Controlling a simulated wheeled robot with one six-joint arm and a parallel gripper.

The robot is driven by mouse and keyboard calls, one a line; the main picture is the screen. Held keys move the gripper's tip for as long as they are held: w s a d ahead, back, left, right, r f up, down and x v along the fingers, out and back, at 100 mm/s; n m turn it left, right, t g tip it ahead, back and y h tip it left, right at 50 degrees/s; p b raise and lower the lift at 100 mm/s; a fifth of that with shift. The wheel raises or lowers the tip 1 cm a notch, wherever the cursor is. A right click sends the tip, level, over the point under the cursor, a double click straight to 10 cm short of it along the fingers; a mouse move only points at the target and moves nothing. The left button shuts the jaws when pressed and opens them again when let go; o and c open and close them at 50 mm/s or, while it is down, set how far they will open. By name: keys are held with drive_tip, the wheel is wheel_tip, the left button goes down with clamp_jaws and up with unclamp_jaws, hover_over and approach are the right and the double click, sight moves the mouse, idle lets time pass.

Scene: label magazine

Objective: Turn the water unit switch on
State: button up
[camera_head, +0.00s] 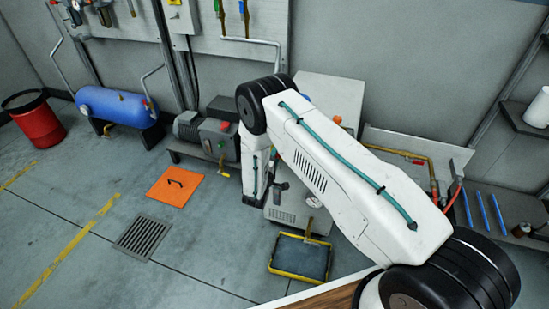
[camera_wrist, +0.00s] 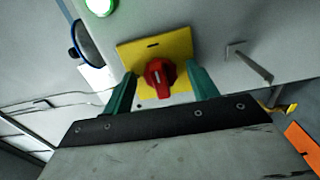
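In the wrist view a red rotary switch knob (camera_wrist: 160,76) sits on a yellow plate (camera_wrist: 181,46) on a pale panel. My gripper (camera_wrist: 162,90) is open, with one green finger on each side of the knob. Gaps show between the fingers and the knob, so I see no grip on it. How deep the fingertips reach beside the knob is hard to tell. In the head view a pale unit (camera_head: 285,214) stands on the floor under my arm, which hides part of it. The switch cannot be made out there.
In the wrist view a lit green lamp (camera_wrist: 101,6), a blue-rimmed gauge (camera_wrist: 88,44) and a metal lever (camera_wrist: 250,62) sit near the switch. In the head view a yellow-rimmed tray (camera_head: 300,257) and an orange floor cover (camera_head: 175,187) lie nearby. Open floor is at left.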

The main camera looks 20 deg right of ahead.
drive_tip(key=shift+s, duration=0.1)
drive_tip(key=v, duration=0.7)
drive_tip(key=shift+s+a, duration=0.2)
drive_tip(key=shift+a, duration=0.05)
